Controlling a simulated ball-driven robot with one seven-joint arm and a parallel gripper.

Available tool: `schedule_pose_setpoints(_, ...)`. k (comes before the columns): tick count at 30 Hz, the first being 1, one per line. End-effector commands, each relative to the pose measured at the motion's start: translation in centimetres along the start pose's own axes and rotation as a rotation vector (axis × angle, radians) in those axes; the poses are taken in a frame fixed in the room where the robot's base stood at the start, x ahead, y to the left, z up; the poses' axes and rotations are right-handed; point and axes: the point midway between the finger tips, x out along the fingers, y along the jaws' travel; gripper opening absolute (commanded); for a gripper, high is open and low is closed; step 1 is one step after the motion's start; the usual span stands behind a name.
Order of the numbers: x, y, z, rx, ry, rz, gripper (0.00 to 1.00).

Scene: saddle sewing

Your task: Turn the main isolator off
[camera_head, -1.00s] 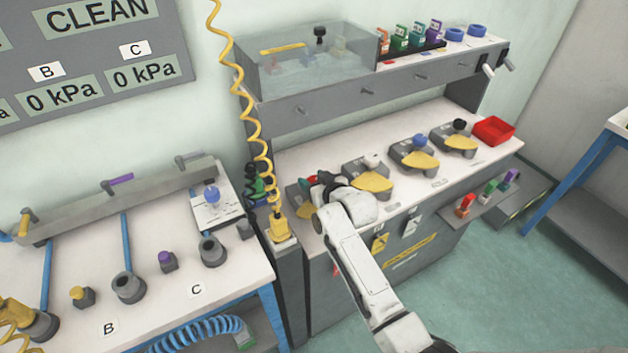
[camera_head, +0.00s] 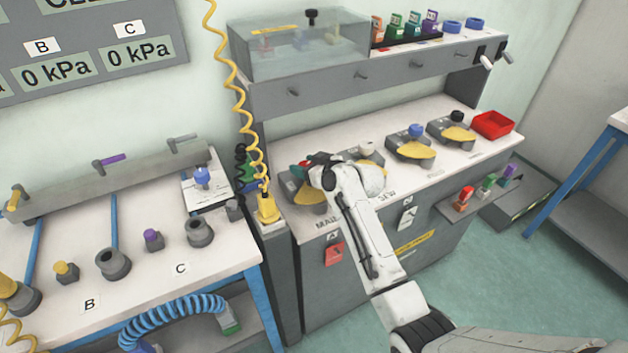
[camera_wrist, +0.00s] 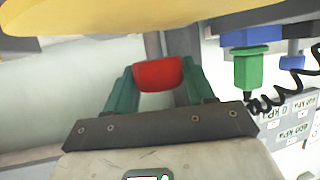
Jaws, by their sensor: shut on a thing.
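The main isolator (camera_head: 289,187) is the leftmost dark grey unit on the bench, with a yellow plate (camera_head: 309,196) and a partly hidden "MAI..." label in front. My gripper (camera_head: 306,168) is at this unit, reached from the right, and my arm hides part of it. In the wrist view, the green fingers of my gripper (camera_wrist: 158,88) are shut on a red handle (camera_wrist: 158,74) that sits between them. A yellow plate (camera_wrist: 150,14) fills the top of that view. The handle's exact angle cannot be told.
Several similar units stand to the right, topped by white, blue (camera_head: 415,131) and black knobs. A red tray (camera_head: 492,124) is at the bench's right end. A yellow coiled cord (camera_head: 232,70) hangs close to the left of my gripper. Red tag A (camera_head: 334,253) hangs on the bench front.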

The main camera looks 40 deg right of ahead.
Motion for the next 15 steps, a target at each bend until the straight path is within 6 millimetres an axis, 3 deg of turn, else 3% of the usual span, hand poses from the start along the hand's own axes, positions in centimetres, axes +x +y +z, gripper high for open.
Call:
schedule_pose_setpoints(3, 0.92, 0.3, 0.42, -0.042, 0.006, -0.095, 0.0)
schedule_pose_setpoints(15, 0.94, 0.19, 0.26, -0.187, 0.005, -0.44, 0.0)
